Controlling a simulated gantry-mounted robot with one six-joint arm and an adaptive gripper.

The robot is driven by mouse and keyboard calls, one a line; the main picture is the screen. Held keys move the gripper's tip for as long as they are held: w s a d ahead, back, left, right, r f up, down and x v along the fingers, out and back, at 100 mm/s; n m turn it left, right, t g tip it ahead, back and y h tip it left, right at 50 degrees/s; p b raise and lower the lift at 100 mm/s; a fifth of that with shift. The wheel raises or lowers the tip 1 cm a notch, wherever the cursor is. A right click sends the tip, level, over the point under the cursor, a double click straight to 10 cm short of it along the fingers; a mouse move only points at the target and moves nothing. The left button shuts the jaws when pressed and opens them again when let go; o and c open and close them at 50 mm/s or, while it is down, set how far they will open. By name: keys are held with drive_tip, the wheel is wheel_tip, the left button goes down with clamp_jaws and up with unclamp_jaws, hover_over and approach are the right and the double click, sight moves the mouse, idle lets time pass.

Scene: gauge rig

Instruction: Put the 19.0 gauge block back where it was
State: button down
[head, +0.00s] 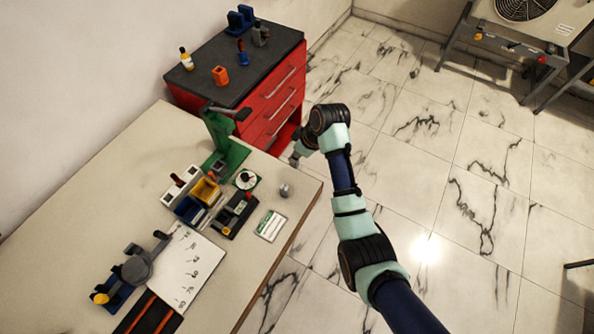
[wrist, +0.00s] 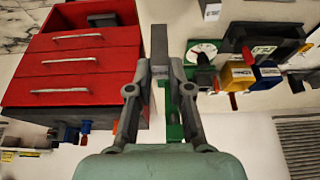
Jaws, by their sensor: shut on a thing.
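My gripper (wrist: 160,80) is shut on a plain grey bar-shaped block (wrist: 159,45) in the wrist view; I take it to be the 19.0 gauge block, though no marking on it is readable. The block sticks out beyond the fingertips. In the head view my gripper (head: 296,158) is small, near the far right edge of the table, beside the red cabinet; the block cannot be made out there. A white sheet with small dark marks (head: 190,265) lies on the table, its marks too small to read.
The table (head: 110,185) holds a green stand (head: 222,135), a dial gauge (head: 246,179), yellow (head: 206,190) and blue (head: 188,209) bins, a black device (head: 236,213) and a small grey cylinder (head: 285,190). The red drawer cabinet (head: 270,105) stands behind, with several items on top. Left table area is clear.

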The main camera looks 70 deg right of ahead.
wheel_tip(320, 180, down, 9)
drive_tip(key=shift+r+b, duration=0.2)
drive_tip(key=shift+b, duration=0.7)
drive_tip(key=shift+f, duration=0.2)
drive_tip(key=c, duration=1.1)
unclamp_jaws()
drive_tip(key=shift+r, duration=0.35)
drive_tip(key=p+v, duration=0.3)
drive_tip(key=v, duration=0.8)
drive_tip(key=shift+s+r, duration=0.25)
drive_tip(key=shift+r, duration=0.05)
